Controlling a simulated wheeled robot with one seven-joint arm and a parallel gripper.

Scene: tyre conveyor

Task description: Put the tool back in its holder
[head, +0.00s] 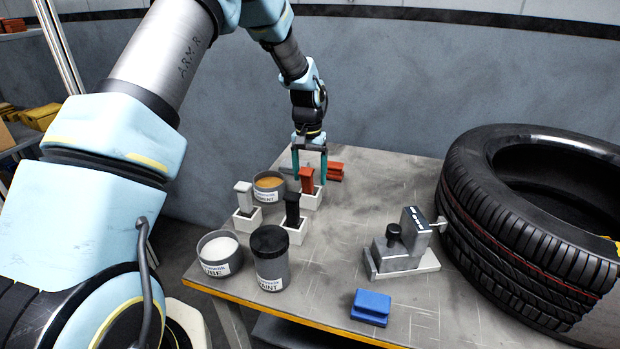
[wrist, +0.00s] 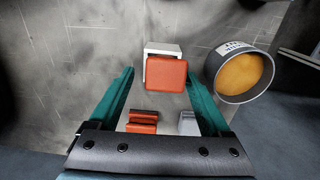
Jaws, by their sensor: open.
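A red-handled tool (head: 307,180) stands upright in a white block holder (head: 312,199) on the table. In the wrist view its square red top (wrist: 166,75) shows between my fingers, with the holder's white edge (wrist: 162,47) beyond it. My gripper (head: 309,178) points down at the red handle, its teal fingers open on either side with visible gaps. A white-handled tool (head: 243,197) and a black-handled tool (head: 292,208) stand in similar white holders (head: 248,219) nearby. The lower part of the red tool is hidden in its holder.
A cement tin (head: 269,185) sits just left of the red tool, and red blocks (head: 336,171) lie behind. A lube tin (head: 219,252) and black-lidded jar (head: 270,257) stand in front. A grey device (head: 398,252), a blue block (head: 371,306) and a tyre (head: 520,220) occupy the right.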

